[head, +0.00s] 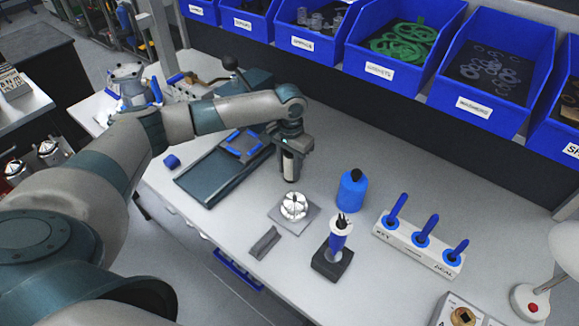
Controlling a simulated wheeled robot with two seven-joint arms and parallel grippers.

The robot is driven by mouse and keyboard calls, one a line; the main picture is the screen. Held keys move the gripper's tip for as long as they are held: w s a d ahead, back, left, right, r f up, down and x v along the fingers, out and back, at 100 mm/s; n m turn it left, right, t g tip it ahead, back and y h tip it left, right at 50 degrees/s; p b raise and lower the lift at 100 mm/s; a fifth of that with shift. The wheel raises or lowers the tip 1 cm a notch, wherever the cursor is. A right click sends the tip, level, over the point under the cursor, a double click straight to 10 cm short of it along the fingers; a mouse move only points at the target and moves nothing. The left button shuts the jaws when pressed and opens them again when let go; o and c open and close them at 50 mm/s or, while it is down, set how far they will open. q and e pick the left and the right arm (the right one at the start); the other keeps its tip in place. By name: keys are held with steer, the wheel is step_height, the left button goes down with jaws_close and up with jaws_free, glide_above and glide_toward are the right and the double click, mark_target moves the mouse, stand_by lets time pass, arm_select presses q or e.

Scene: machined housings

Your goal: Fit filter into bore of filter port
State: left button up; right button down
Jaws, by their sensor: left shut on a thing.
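My left gripper (289,160) points down over the middle of the table, shut on a small dark and pale cylinder (289,168), which looks like the filter. Its upper part is hidden by the fingers. Just below it in the picture, apart from it, a whitish round part with dark gaps (294,205) sits on a grey square plate (289,222). I cannot tell for sure whether this is the filter port, and its bore is not clear. My right gripper is not in view.
A blue bottle (352,192), a blue-and-white tool in a black stand (333,262) and a white rack with blue-handled tools (414,249) stand to the right. A grey block (265,243) lies in front. A dark green fixture (222,167) is left; blue bins (400,45) line the back.

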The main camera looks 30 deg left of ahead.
arm_select(q)
steer(key=o, duration=1.1)
steer(key=shift+c, duration=0.2)
steer(key=shift+w+r+b, duration=0.1)
steer(key=shift+r+b, duration=0.25)
steer(key=shift+r, duration=0.35)
step_height(320, 180, up, 9)
steer(key=b, duration=0.3)
steer(key=shift+r, duration=0.9)
steer(key=shift+o, duration=0.3)
